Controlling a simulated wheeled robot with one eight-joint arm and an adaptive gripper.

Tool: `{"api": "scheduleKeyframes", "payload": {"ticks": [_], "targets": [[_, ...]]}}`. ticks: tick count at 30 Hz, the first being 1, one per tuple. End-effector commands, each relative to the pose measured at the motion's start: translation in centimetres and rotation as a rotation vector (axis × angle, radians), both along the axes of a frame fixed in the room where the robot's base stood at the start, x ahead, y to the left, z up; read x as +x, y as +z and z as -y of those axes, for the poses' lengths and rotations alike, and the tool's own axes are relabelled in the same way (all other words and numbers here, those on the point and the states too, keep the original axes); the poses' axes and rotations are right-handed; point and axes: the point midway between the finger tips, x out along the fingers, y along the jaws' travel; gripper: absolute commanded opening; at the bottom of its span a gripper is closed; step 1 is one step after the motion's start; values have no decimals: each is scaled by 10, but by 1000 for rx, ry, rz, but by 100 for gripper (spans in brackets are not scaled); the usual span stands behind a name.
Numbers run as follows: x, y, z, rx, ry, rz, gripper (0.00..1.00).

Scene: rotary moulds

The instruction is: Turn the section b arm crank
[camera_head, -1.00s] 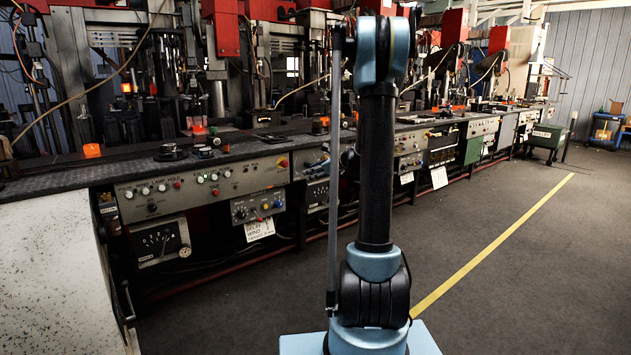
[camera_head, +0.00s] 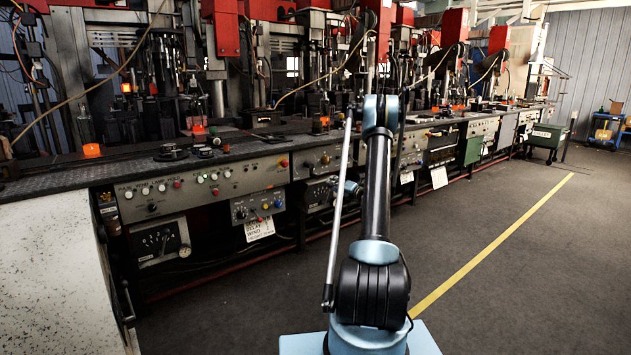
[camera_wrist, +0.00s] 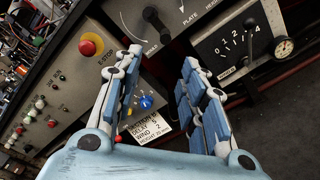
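My gripper (camera_wrist: 162,58) is open, with its blue-padded fingers apart and nothing between them. In the wrist view, a black crank-like handle (camera_wrist: 156,22) stands out from a grey panel beyond the fingertips, apart from them. I cannot read a section letter by it. A second panel (camera_wrist: 222,52) to its right carries a numbered scale and a small lever. In the head view, my arm hides part of the panels, and my gripper is mostly hidden behind it.
A red emergency-stop button (camera_wrist: 91,44) and a blue knob (camera_wrist: 146,102) are near the left finger. A paper sign (camera_wrist: 146,126) shows between the fingers. In the head view, the long machine bench (camera_head: 235,178) runs rightward, with open floor (camera_head: 530,250) right of my arm.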

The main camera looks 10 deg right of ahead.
Motion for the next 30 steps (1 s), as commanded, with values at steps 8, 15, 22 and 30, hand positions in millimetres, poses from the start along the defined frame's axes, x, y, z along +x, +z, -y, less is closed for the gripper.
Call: {"api": "scheduleKeyframes", "payload": {"ticks": [8,15,22,30], "targets": [[10,-10,4,64,-14,-14,38],[40,-10,-14,61,-13,-13,38],[76,-10,-34,59,-13,-13,38],[116,-10,-58,59,-12,-13,38]]}}
